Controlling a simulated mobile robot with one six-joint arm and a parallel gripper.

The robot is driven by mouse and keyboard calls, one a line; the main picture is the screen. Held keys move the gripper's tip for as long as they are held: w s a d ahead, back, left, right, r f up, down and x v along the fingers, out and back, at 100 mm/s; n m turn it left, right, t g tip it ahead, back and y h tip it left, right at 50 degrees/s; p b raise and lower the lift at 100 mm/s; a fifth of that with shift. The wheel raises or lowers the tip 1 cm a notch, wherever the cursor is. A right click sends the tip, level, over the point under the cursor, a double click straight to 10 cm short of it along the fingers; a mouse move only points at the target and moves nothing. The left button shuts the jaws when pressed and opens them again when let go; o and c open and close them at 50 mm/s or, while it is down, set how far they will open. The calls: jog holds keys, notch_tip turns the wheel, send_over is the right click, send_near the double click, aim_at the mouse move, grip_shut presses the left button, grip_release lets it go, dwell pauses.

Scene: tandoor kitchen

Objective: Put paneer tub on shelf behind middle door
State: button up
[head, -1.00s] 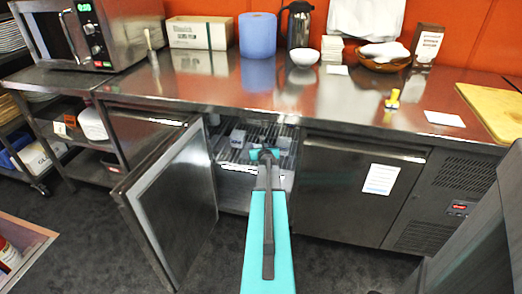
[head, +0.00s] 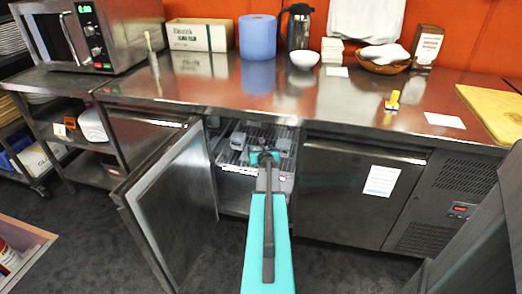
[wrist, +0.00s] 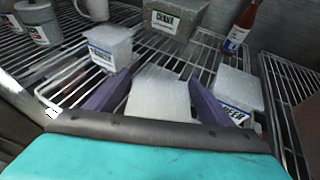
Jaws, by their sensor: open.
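My gripper (wrist: 162,78) is open, with its two purple fingers on either side of a white tub (wrist: 160,92) on a wire shelf (wrist: 190,48) inside the open middle compartment. The tub's label is hidden, so I cannot tell from it that this is the paneer tub. I cannot tell whether the fingers touch it. In the head view my arm reaches into the compartment, and the gripper (head: 264,156) is small there. The middle door (head: 172,205) stands wide open, swung to the left.
Similar white tubs with blue labels stand left (wrist: 108,48) and right (wrist: 238,90) of the fingers. Behind are a green-labelled container (wrist: 175,18) and a bottle (wrist: 238,28). Grey canisters (wrist: 38,22) and a mug (wrist: 92,8) stand at left. The right door (head: 350,185) is shut.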

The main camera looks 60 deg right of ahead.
jog(key=shift+r, duration=0.15)
jog(key=shift+s+a, duration=0.1)
jog(key=v, duration=1.1)
jog(key=shift+s+a+p, duration=0.25)
jog(key=shift+a+p, duration=0.05)
jog(key=shift+p, duration=0.15)
jog(key=shift+r, duration=0.15)
dwell(0.6)
